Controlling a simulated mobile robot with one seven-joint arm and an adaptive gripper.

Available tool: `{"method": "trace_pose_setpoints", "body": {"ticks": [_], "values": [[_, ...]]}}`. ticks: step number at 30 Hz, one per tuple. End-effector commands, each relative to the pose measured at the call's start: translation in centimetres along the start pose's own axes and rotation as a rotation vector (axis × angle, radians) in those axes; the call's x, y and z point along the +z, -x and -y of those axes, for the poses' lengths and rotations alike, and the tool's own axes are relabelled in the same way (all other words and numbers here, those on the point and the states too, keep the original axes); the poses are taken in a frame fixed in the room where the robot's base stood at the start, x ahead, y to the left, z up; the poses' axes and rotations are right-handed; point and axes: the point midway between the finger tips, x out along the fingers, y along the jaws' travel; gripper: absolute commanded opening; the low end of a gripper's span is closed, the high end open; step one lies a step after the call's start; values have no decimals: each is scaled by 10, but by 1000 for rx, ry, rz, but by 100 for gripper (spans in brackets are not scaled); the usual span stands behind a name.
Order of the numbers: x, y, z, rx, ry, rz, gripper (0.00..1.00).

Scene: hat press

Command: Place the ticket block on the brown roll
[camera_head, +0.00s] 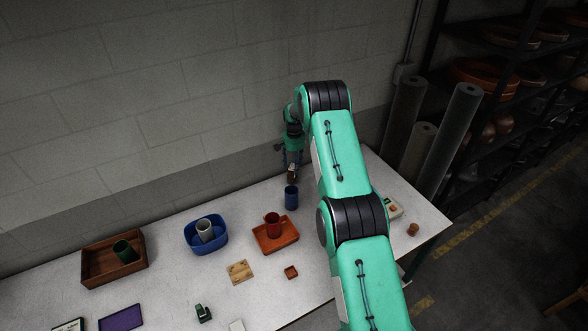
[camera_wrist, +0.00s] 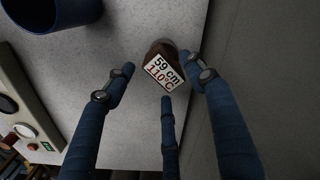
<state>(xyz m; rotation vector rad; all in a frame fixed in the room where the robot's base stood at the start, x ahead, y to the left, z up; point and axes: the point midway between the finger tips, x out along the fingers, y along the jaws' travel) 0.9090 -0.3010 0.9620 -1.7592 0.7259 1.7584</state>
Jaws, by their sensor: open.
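The ticket block (camera_wrist: 164,73), with a white face reading "59 cm 110°C", is between the spread fingers of my gripper (camera_wrist: 164,92) in the wrist view. A dark brown rounded thing (camera_wrist: 157,48) shows right behind it, perhaps the brown roll; I cannot tell whether the block rests on it. In the head view my gripper (camera_head: 292,160) is at the far edge of the table, over a small brown and pale shape (camera_head: 292,174). My gripper is open, with fingers around the block and no clear grip. A small brown cylinder (camera_head: 413,229) lies at the table's right.
A blue cup (camera_head: 291,198) stands just in front of my gripper. Nearby are an orange tray (camera_head: 288,241) with a red-brown cup (camera_head: 272,225), a blue tub (camera_head: 190,236) and a wooden box (camera_head: 86,271). A control box (camera_wrist: 27,112) is at the wrist view's left. The wall is close behind.

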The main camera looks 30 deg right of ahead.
Motion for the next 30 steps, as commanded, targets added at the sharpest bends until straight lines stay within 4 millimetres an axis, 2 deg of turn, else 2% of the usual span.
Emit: {"method": "trace_pose_setpoints", "body": {"ticks": [15, 22, 30], "values": [[0, 77, 0, -1, 0, -1, 55], [0, 94, 0, 0, 0, -1, 55], [0, 96, 0, 0, 0, 0, 55]]}}
